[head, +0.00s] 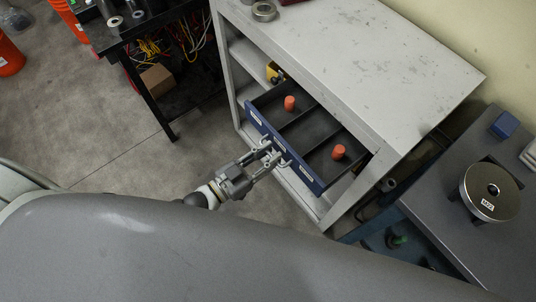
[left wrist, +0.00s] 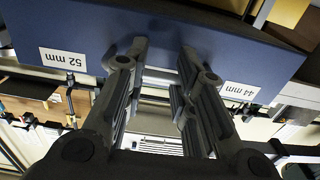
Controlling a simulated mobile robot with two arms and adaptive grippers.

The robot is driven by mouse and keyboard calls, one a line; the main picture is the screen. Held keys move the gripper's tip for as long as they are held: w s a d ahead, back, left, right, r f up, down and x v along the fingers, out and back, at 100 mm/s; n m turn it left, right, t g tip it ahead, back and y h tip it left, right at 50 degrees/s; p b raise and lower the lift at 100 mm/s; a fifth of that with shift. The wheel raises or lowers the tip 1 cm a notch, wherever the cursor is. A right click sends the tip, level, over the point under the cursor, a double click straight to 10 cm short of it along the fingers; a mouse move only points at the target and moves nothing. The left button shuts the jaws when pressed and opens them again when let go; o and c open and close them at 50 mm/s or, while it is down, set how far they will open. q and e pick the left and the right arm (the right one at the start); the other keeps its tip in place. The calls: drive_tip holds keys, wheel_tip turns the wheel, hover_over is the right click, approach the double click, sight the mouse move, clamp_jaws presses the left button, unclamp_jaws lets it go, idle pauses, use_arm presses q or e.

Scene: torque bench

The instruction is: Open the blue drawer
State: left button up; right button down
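The blue drawer (head: 305,174) is pulled out of the light grey cabinet, so its inside shows from above. Its blue front also fills the top of the left wrist view (left wrist: 160,32), with labels "52 mm" and "44 mm". My left gripper (head: 273,153) is at the middle of the drawer front, by the grey handle. In the left wrist view its two fingers (left wrist: 163,58) are apart, with the handle bar (left wrist: 160,76) showing between them; contact cannot be told. My right gripper is not in view.
Two orange cylinders (head: 290,103) (head: 339,152) stand in the drawer's compartments. The grey cabinet top (head: 370,60) is above it. A bench with a round metal weight (head: 490,191) stands right, a black table (head: 150,25) left. Open floor (head: 120,130) lies left.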

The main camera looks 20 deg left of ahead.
use_arm(q)
drive_tip(key=o, duration=1.3)
drive_tip(key=shift+f, duration=0.1)
drive_tip(key=v, duration=1.2)
